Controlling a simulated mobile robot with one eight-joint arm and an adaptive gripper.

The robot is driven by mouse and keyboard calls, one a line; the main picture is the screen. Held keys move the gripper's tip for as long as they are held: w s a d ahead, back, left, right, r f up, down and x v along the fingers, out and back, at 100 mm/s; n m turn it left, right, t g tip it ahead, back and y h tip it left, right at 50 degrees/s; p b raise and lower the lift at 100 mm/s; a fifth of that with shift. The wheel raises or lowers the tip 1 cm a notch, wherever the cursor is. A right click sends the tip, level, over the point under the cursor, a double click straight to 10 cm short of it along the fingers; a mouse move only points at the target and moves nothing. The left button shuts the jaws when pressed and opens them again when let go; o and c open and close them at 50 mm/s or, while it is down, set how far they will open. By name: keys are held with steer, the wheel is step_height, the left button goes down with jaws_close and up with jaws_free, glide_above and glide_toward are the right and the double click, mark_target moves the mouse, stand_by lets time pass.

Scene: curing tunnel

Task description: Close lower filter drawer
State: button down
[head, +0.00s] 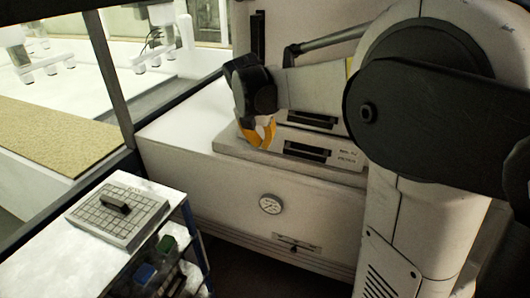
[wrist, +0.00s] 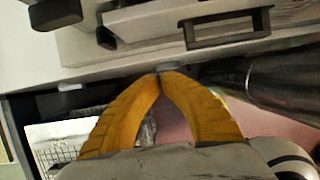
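The lower filter drawer (head: 240,150) is a pale, wide front on the white machine, with a dark recessed handle (head: 306,152) and a small label at its right. It appears to stand out further than the upper drawer, whose dark handle (head: 312,120) shows just above. My gripper (head: 262,142) has yellow fingers and is at the left part of the lower drawer, left of its handle. In the wrist view my gripper (wrist: 158,76) has its fingertips together with nothing seen between them. A pale front with a dark-framed handle (wrist: 228,44) lies beyond the tips; contact cannot be told.
A round gauge (head: 270,204) and a small latch plate (head: 296,244) are on the machine below the drawers. A blue-framed cart at the lower left carries a gridded tray (head: 92,222) with a black block (head: 115,207). A tan conveyor belt (head: 50,135) runs behind the dark frame.

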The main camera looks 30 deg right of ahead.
steer(key=s+d+h+b, duration=0.1)
steer(key=s+d, duration=0.2)
steer(key=s+d+f+t+h, duration=0.1)
steer(key=s+d, duration=0.2)
steer(key=s, duration=0.1)
steer(key=s+d+f+m+t+h+b, duration=0.1)
steer(key=s+d+h, duration=0.1)
steer(key=s+d, duration=0.2)
steer(key=shift+d+f+b, duration=0.1)
steer(key=shift+b, duration=0.25)
steer(key=t+h+b, duration=0.2)
steer(key=t+h, duration=0.2)
glide_toward(355, 170)
steer(key=shift+n, duration=0.5)
steer(key=b+x, duration=0.4)
steer(key=x, duration=0.3)
steer(key=shift+w+d, duration=0.15)
steer(key=shift+d, duration=0.15)
